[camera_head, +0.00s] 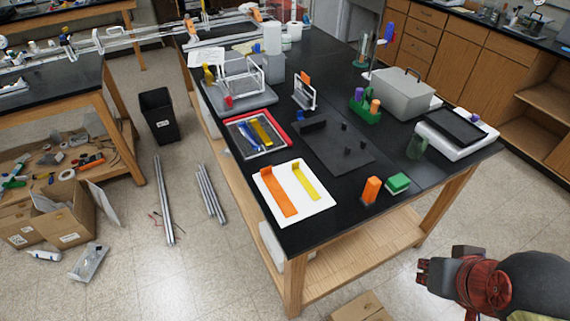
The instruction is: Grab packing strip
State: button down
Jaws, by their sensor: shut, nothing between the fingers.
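My gripper (422,272) is at the lower right, in front of the table's near right side and well apart from everything on it. Its fingers are shut and empty. A white board (316,212) lies on the near end of the black table. On it are a wide orange strip (279,194) and a narrower yellow strip (304,184), each with a raised far end. Behind it, a red-rimmed tray (230,123) holds blue and yellow pieces. I cannot tell which piece is the packing strip.
An orange block (371,190) and a green box (398,183) stand near the front edge. A grey case (404,92) and a white scale (478,137) are at the right. Metal extrusions (163,200) lie on the floor at left. A cardboard box (360,307) is below.

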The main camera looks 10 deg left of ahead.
aim_at(283, 201)
jog(key=i+j+z, duration=0.1)
jog(key=j+z, duration=0.35)
jog(key=j, duration=0.6)
jog(key=j+z, duration=0.45)
jog(key=j, duration=0.6)
jog(key=k, duration=0.05)
